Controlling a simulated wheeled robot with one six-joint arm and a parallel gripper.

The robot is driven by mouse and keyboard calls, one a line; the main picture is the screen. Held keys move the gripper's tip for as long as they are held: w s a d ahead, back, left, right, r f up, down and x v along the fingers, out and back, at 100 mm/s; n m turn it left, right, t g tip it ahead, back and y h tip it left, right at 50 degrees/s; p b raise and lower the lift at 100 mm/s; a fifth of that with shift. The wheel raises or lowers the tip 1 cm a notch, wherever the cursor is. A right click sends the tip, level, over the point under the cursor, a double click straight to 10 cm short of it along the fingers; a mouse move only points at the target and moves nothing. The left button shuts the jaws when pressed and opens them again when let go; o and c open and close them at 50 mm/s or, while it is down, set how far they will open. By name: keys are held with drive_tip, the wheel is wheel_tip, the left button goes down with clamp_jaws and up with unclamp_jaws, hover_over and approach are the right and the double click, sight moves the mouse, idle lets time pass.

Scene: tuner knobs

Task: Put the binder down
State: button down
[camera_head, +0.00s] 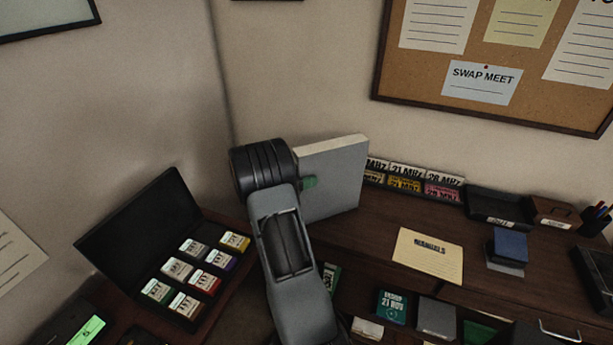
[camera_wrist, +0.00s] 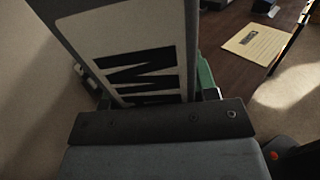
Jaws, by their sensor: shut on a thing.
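The grey binder (camera_head: 335,178) stands roughly upright and slightly tilted near the back wall in the head view, with its pale top edge showing. In the wrist view the binder (camera_wrist: 150,50) fills the upper middle, and its white spine label with large black letters is partly cut off. My gripper (camera_wrist: 155,97) is shut on the binder, with a green pad at its right side. In the head view my wrist hides most of the gripper and the binder's left edge. I cannot tell whether the binder's bottom touches the desk.
A tan card marked "MANUALS" (camera_head: 428,256) lies on the desk (camera_head: 375,225) right of the binder. A row of MHz-labelled boxes (camera_head: 410,181) stands behind. An open black case (camera_head: 150,240) with several small coloured modules is at left.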

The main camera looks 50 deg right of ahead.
drive_tip(key=shift+c, duration=2)
unclamp_jaws()
drive_tip(key=shift+f, duration=0.1)
drive_tip(key=b+v, duration=0.2)
drive_tip(key=v, duration=1)
drive_tip(key=s+a+r+m+t+y, duration=0.1)
drive_tip(key=s+a+m+t+y, duration=0.3)
drive_tip(key=a, duration=0.5)
drive_tip(key=s+a+r+m+t+y, duration=0.1)
drive_tip(key=s+a+m+t+y, duration=0.3)
drive_tip(key=a, duration=0.5)
drive_tip(key=s+a+r+m+t+y, duration=0.2)
drive_tip(key=s+a+m+t+y, duration=0.2)
drive_tip(key=a+y, duration=0.4)
drive_tip(key=shift+s+a+m, duration=0.3)
drive_tip(key=shift+s+a, duration=0.3)
drive_tip(key=shift+s, duration=0.05)
